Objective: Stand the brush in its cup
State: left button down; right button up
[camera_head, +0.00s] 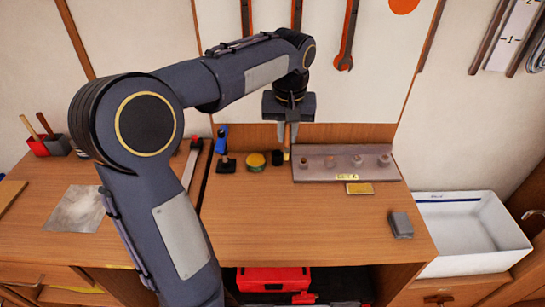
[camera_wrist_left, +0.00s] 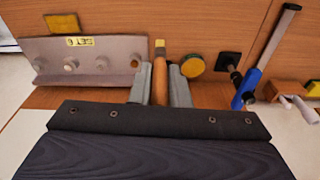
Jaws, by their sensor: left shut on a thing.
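My left gripper (camera_head: 289,137) points down over the back of the bench. It is shut on a slim brown wooden piece, which looks like the brush (camera_wrist_left: 160,82). In the wrist view the brush lies between the two grey fingers, with a yellowish end beyond them. In the head view only a small part of it shows below the fingertips, beside the grey rack. I cannot tell whether its lower end touches the bench. A red and grey pair of cups (camera_head: 49,146) holding wooden sticks stands at the far left; whether one is the brush's cup is unclear. My right gripper is not in view.
A grey rack (camera_head: 320,175) with several round pegs is right of the gripper. A round yellow tin (camera_head: 256,162) and a blue-black clamp (camera_head: 221,140) stand left. A yellow block (camera_head: 360,188), a grey block (camera_head: 401,224) and a white bin (camera_head: 470,235) are farther right.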

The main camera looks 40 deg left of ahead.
pick_arm(q)
jog(key=w+a+f+p, duration=0.1)
jog(key=w+a+f, duration=0.2)
jog(key=f, duration=0.1)
jog(key=w+a+f+p, duration=0.1)
jog(key=w+a+f, duration=0.2)
jog(key=f, duration=0.1)
jog(key=w+a+f+p, duration=0.1)
jog(key=w+a+f, duration=0.2)
jog(key=a+f, duration=0.1)
jog(key=shift+f+p, duration=0.3)
jog(key=shift+f, duration=0.05)
jog(key=shift+f, duration=0.15)
jog(key=shift+f+b, duration=0.45)
jog(key=shift+f, duration=0.05)
jog(key=c, duration=1.4)
grip_release()
jog(key=shift+o, duration=0.2)
